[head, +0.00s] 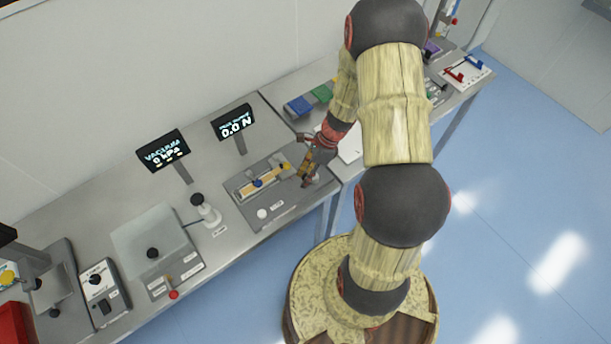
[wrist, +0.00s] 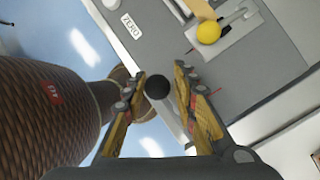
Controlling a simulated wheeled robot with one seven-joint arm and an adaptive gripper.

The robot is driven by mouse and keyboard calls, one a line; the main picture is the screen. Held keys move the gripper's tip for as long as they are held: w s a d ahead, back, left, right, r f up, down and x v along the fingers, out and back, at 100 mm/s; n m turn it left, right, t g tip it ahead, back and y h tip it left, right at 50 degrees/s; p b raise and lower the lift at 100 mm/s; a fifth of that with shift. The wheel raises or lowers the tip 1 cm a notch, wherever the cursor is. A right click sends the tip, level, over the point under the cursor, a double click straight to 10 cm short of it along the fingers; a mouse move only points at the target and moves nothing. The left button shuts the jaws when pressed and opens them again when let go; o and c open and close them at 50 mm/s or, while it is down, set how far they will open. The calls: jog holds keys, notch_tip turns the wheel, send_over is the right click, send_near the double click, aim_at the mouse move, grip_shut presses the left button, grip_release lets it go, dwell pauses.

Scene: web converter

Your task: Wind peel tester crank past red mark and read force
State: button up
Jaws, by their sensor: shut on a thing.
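The peel tester is a grey plate (head: 243,208) on the bench, with a yellow-ended lever, a blue knob and a white button. Its display (head: 235,124) reads 0.0 N. My gripper (head: 311,173) is at the right end of the plate. In the wrist view its two fingers stand either side of a crank handle with a black round end (wrist: 158,87), and it is shut on that handle. The yellow ball (wrist: 208,32) lies beyond the fingers, apart from them. Thin red lines show by the right finger; I cannot tell if they are the red mark. My wrist hides much of the crank in the head view.
A vacuum display (head: 163,151) reading 0 kPa stands to the left, with a clear-topped box (head: 152,240) in front of it. Blue and green blocks (head: 299,106) lie behind my arm. The blue floor in front of the bench is open.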

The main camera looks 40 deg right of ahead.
jog(key=c, duration=0.4)
jog(key=shift+s, duration=0.1)
jog(key=shift+c, duration=0.2)
jog(key=n, duration=0.1)
jog(key=s+n+g+p, duration=0.1)
jog(key=n, duration=0.1)
jog(key=shift+s+n+g, duration=0.1)
jog(key=shift+n+g, duration=0.2)
jog(key=shift+c, duration=0.2)
jog(key=shift+o, duration=0.2)
jog(key=n+g, duration=0.1)
jog(key=n, duration=0.1)
jog(key=s+d+n, duration=0.1)
jog(key=n, duration=0.1)
jog(key=shift+s+g+h, duration=0.2)
jog(key=shift+g+h, duration=0.2)
jog(key=shift+s+d+n+g+h+b, duration=0.1)
jog(key=shift+s+d+n+g+h, duration=0.3)
jog(key=shift+n, duration=1.15)
jog(key=shift+s+d+n+g+h+b, duration=0.2)
jog(key=shift+d+n+h, duration=0.4)
jog(key=shift+n, duration=0.9)
jog(key=shift+s+d+n+g+h+b, duration=0.15)
jog(key=shift+d+n+g+h, duration=0.3)
jog(key=shift+n, duration=1.1)
